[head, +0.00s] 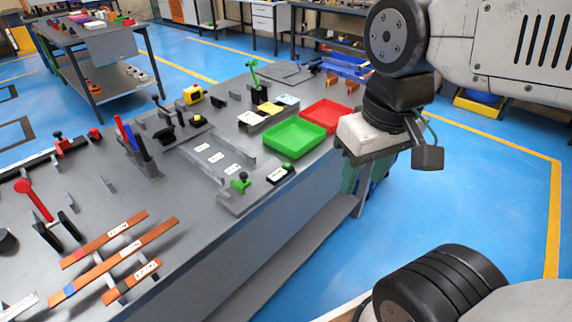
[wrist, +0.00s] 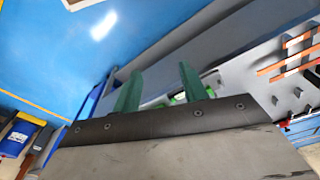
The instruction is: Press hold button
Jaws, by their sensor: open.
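Several button-like parts sit on the grey bench in the head view; I cannot read which is the hold button. A small black box (head: 280,174) with a white label and a green button (head: 288,166) is at the bench's near right edge. A green knob (head: 240,177) stands just left of it. A yellow button (head: 197,118) on a dark base is farther back. My gripper (head: 355,178) hangs beyond the bench's right edge, right of these parts and apart from them. Its two green fingers (wrist: 159,74) are spread and empty in the wrist view.
A green tray (head: 295,150) and a red tray (head: 325,126) lie on the bench near my gripper. Copper bars (head: 120,268) and a red-handled lever (head: 36,203) are at the lower left. The blue floor (head: 480,180) to the right is mostly free.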

